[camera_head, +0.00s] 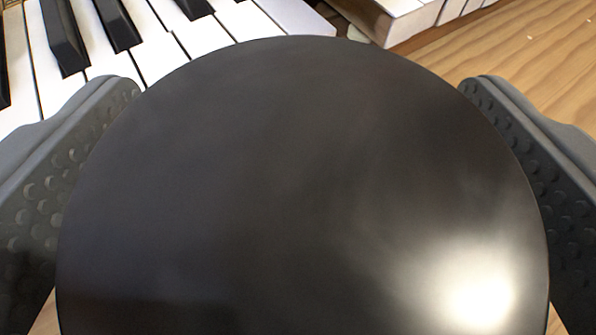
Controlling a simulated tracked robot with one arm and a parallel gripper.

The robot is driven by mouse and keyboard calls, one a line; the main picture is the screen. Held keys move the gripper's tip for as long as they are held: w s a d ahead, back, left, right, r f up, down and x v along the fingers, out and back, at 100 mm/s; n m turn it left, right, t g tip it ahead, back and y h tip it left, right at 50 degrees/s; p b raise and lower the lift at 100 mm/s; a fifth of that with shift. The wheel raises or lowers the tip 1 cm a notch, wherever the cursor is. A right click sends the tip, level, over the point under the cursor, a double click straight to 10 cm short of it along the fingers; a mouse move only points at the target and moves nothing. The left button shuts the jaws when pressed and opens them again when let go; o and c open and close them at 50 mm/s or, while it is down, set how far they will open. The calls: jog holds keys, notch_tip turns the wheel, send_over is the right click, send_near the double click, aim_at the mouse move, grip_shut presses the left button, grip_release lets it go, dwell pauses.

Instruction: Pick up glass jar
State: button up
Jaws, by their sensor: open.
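A large round black glossy disc (300,180), which looks like the lid of the glass jar, fills the middle of the view. A bright reflection shows at its lower right. The jar's glass body is hidden beneath it. My gripper (300,105) is open, with one grey, dimpled finger on the left of the disc and one on the right. The disc lies between the fingers and overlaps parts of them in the picture. I cannot tell whether the fingers touch the jar.
White and black piano keys (150,45) lie at the upper left. Another block of keys with a wooden side (400,25) is at the top right. A bare light wooden surface (520,50) shows at the upper right.

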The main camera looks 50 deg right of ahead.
jog(key=c, duration=1.3)
jog(key=shift+r, duration=0.1)
jog(key=shift+c, duration=0.2)
